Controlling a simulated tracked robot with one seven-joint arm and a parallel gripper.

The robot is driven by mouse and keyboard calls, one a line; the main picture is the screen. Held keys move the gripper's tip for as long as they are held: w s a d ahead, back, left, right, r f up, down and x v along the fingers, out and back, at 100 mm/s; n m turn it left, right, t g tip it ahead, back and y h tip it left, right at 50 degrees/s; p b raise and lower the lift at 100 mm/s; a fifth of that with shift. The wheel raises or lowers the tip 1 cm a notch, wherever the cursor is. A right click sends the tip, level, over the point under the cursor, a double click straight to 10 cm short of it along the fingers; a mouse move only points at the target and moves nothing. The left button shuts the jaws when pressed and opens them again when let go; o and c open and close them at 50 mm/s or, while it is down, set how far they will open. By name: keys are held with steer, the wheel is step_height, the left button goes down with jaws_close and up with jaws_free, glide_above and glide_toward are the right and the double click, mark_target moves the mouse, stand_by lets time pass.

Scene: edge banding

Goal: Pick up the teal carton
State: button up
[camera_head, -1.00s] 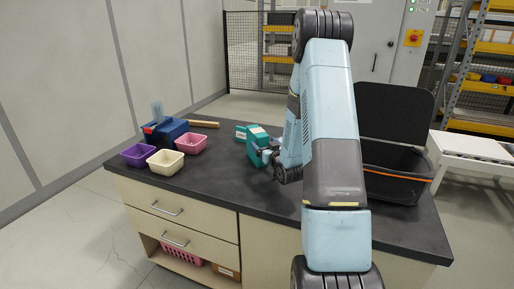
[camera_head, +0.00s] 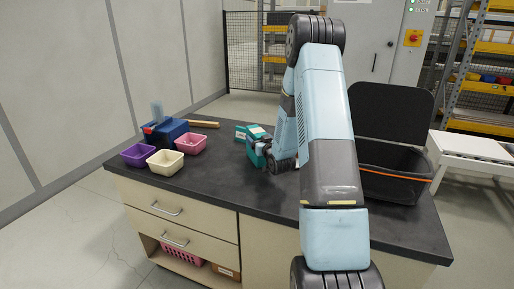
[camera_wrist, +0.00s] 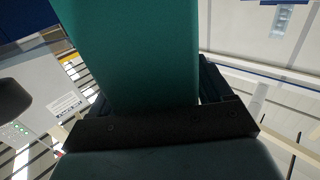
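The teal carton (camera_head: 255,153) stands near the middle of the dark worktop, with a pale label near its top. My gripper (camera_head: 256,146) reaches it from the right and covers part of it. In the wrist view the carton (camera_wrist: 130,55) rises between my two fingers (camera_wrist: 155,100), which lie close against its sides, so the gripper looks shut on it. Whether its underside touches the worktop is hard to tell. Another teal piece (camera_head: 240,132) shows just behind it on the left; I cannot tell whether it is a separate box.
On the left of the worktop (camera_head: 215,185) are purple (camera_head: 138,155), cream (camera_head: 165,162) and pink (camera_head: 191,144) bins, a blue container (camera_head: 168,131) and a wooden-coloured bar (camera_head: 204,124). A black open-lidded crate (camera_head: 395,185) stands right. The front-middle worktop is clear.

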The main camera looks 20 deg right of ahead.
mark_target(259, 132)
steer(key=c, duration=1.2)
steer(key=shift+r, duration=0.55)
step_height(259, 132, up, 2)
steer(key=shift+r, duration=0.2)
steer(key=s+r, duration=0.2)
steer(key=s+a+r, duration=0.1)
steer(key=s+r, duration=0.1)
steer(key=r, duration=0.1)
steer(key=shift+s+a+r, duration=0.2)
steer(key=shift+s+r, duration=0.05)
steer(key=shift+s, duration=0.05)
steer(key=s+a+r, duration=0.1)
steer(key=s, duration=0.2)
steer(key=s+r, duration=0.1)
steer(key=s, duration=0.2)
steer(key=s+a+r, duration=0.1)
steer(key=s+r, duration=0.1)
steer(key=shift+s+a, duration=0.35)
steer(key=shift+s, duration=0.05)
